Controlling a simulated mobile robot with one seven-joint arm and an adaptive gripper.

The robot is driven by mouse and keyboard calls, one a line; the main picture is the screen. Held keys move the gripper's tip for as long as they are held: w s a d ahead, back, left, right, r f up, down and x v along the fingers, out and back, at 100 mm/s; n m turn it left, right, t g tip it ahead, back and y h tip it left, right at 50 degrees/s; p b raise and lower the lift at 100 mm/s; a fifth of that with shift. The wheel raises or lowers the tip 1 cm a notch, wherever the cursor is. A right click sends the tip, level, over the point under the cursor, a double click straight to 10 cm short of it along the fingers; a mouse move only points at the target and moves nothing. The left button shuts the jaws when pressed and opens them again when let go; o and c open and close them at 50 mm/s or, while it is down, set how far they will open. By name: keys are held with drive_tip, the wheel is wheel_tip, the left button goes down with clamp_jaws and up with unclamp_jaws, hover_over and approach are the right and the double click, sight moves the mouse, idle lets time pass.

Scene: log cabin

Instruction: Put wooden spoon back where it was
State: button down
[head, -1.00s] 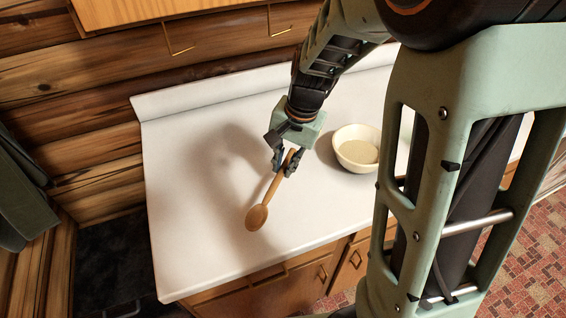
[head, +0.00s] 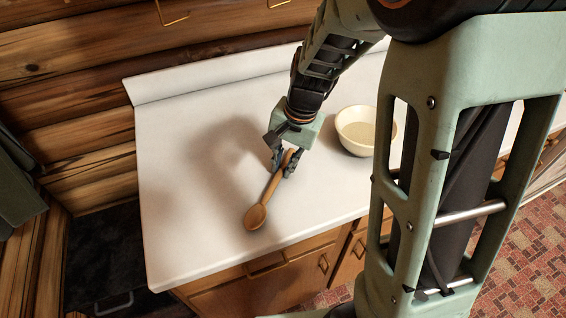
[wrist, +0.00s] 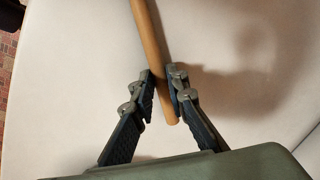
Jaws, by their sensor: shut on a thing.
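The wooden spoon (head: 257,213) is brown, with its bowl end pointing toward the counter's front edge in the head view. My gripper (head: 283,165) is shut on the handle near its end. In the wrist view the handle (wrist: 151,45) runs up out of the picture, and the fingers of my gripper (wrist: 162,95) are on either side of it near its end. The spoon's bowl is outside the wrist view. The spoon is over or on the white counter (head: 190,220); I cannot tell whether it touches.
A cream bowl (head: 356,143) with pale contents stands on the counter to the right of my gripper. The counter left of the spoon is clear. Wooden cabinets (head: 255,290) lie below the front edge, and a log wall (head: 60,80) stands behind.

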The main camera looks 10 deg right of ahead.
drive_tip(key=c, duration=1.8)
unclamp_jaws()
drive_tip(key=shift+o, duration=0.2)
drive_tip(key=o, duration=0.7)
drive_tip(key=shift+o, duration=0.2)
drive_tip(key=shift+r, duration=0.1)
wheel_tip(320, 180, up, 8)
drive_tip(key=p, duration=0.6)
drive_tip(key=shift+s+d, duration=0.25)
drive_tip(key=shift+d, duration=0.2)
